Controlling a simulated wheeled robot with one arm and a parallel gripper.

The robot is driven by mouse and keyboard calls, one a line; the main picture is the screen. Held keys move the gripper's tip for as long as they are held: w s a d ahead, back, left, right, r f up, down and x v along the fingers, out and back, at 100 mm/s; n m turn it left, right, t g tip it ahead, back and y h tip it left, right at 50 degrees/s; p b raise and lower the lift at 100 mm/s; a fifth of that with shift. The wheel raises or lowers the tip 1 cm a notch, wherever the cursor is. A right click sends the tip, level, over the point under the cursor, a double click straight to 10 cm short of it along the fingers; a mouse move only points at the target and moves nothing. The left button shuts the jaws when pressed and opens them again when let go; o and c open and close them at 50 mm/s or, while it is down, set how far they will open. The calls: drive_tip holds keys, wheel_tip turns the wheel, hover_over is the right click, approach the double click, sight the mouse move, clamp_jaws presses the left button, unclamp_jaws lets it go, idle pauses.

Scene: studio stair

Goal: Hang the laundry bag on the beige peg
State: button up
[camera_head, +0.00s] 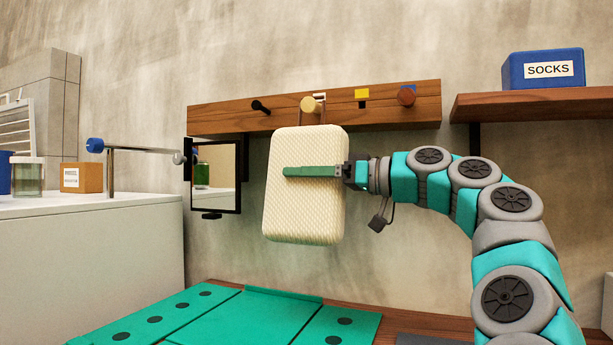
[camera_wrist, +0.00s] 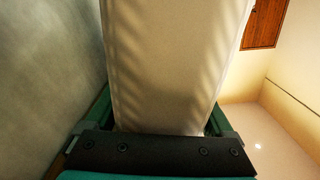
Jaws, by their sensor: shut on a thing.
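A cream, textured laundry bag (camera_head: 304,215) hangs upright in front of the wall below the peg rail. My gripper (camera_head: 312,172) is shut on it from the right, with one green finger across its front. In the wrist view the bag (camera_wrist: 165,65) fills the space between the two fingers of my gripper (camera_wrist: 160,140). The beige peg (camera_head: 312,105) sticks out of the rail just above the bag's top. A thin loop (camera_head: 301,112) rises from the bag beside the peg. I cannot tell whether it is around the peg or only in front of or behind it.
A black-framed mirror (camera_head: 215,175) stands close left of the bag. A shelf with a blue socks box (camera_head: 543,69) is at right. A green folding board (camera_head: 250,318) lies below.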

idle(0.4)
drive_tip(key=o, duration=1.5)
drive_tip(key=shift+d, duration=0.1)
